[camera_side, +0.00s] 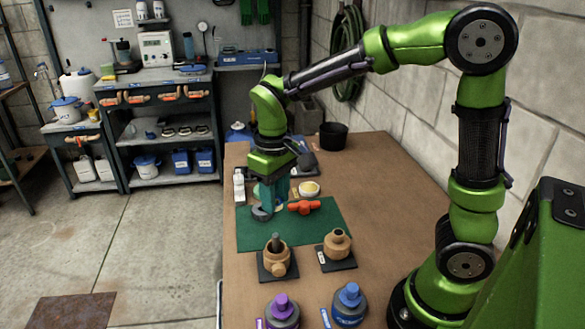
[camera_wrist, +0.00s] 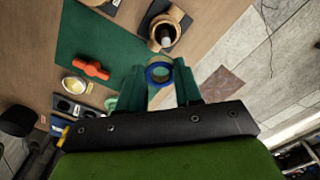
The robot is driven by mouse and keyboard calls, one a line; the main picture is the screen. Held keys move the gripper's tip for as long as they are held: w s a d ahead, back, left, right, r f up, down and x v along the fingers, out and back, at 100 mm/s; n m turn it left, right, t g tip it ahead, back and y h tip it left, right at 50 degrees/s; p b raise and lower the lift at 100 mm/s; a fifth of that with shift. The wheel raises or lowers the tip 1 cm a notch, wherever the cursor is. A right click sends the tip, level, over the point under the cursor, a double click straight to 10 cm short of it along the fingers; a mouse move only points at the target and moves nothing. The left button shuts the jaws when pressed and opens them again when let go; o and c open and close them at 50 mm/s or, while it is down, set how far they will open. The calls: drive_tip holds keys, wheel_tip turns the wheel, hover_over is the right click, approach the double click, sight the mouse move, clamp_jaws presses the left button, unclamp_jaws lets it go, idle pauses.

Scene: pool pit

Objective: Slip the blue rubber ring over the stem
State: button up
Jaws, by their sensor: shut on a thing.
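My gripper (camera_wrist: 159,74) is shut on the blue rubber ring (camera_wrist: 159,80), which sits between the teal fingertips in the wrist view. The stem (camera_side: 275,241) stands upright out of a brass valve body (camera_side: 279,268) on a dark base, in front of the mat. In the wrist view the stem (camera_wrist: 166,41) shows pale-tipped inside the round brass opening (camera_wrist: 177,17), just beyond the ring. The ring is apart from the stem.
An orange handle (camera_side: 304,207) and a yellow-topped tin (camera_side: 309,188) lie right of my gripper. A second brass body (camera_side: 337,246) stands right of the stem. Purple-capped (camera_side: 282,309) and blue-capped (camera_side: 349,303) bottles stand nearer the camera. The green mat (camera_side: 318,233) has bare room in front.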

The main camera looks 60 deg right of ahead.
sight(276, 235)
drive_tip(key=shift+s+a+f, duration=0.45)
drive_tip(key=shift+a+f, duration=0.15)
drive_tip(key=shift+f, duration=2.15)
drive_tip(key=shift+f, duration=0.85)
drive_tip(key=shift+f, duration=0.3)
drive_tip(key=shift+f, duration=0.15)
drive_tip(key=shift+f, duration=0.5)
drive_tip(key=shift+f, duration=0.35)
drive_tip(key=shift+f, duration=0.25)
drive_tip(key=shift+f, duration=0.1)
idle(0.4)
